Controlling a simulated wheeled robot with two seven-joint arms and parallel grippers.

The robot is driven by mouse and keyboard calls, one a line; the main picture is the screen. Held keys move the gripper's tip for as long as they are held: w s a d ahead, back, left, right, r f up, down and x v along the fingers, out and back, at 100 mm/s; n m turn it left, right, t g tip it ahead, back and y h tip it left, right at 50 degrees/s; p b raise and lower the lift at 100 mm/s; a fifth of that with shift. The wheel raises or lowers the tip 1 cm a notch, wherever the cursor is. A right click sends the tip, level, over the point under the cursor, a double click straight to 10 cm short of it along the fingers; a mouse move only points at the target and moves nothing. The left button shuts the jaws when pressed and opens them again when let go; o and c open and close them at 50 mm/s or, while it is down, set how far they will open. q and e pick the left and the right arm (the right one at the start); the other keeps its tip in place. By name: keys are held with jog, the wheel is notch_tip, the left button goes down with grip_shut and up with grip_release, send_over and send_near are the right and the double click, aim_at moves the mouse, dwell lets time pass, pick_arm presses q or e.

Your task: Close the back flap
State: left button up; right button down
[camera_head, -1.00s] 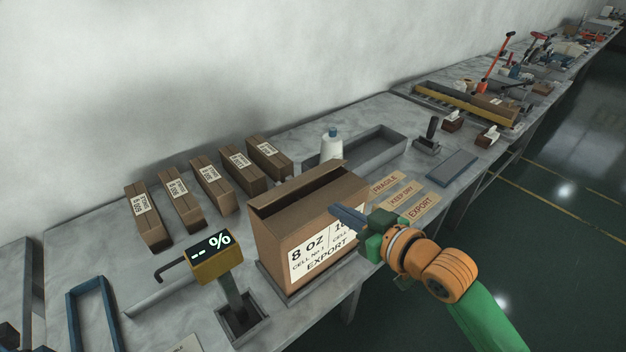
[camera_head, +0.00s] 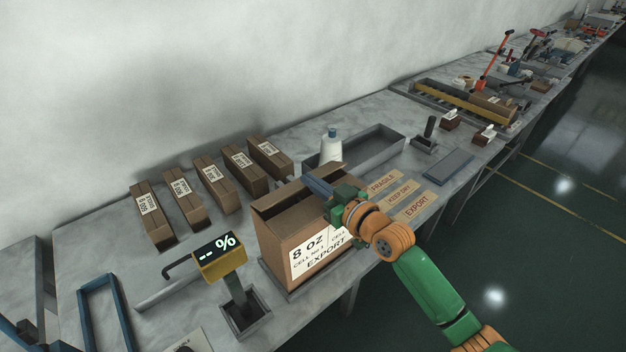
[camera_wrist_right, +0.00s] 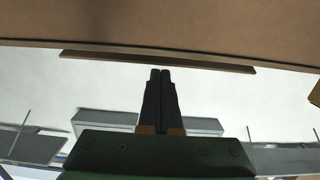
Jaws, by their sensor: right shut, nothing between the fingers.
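The open brown carton (camera_head: 275,243), labelled "8 OZ" and "EXPORT", stands upright on the bench. Its back flap (camera_head: 282,193) stands raised along the far top edge, with a dark gap in front of it. My right gripper (camera_head: 316,186) is shut and empty, its dark fingers over the carton's top near the right end of that flap. I cannot tell whether they touch it. In the right wrist view the closed fingertips (camera_wrist_right: 160,73) lie just below a thin brown strip and a large brown cardboard surface (camera_wrist_right: 160,22). My left gripper is not in view.
A "-- %" display (camera_head: 219,256) on a post stands close at the carton's left. Several small closed cartons (camera_head: 212,184) line the back. A white bottle (camera_head: 331,148) and a grey tray (camera_head: 375,140) are behind. Label plates (camera_head: 400,194) lie to the right.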

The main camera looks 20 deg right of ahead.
aim_at(315, 199)
jog(key=shift+s+f, duration=0.1)
jog(key=shift+f, duration=0.1)
notch_tip(315, 199, down, 2)
jog(key=t+b, duration=0.1)
jog(key=b, duration=0.4)
jog(key=shift+s+d+f, duration=0.25)
jog(key=shift+s, duration=0.25)
jog(key=shift+w, duration=0.1)
jog(key=shift+a, duration=0.1)
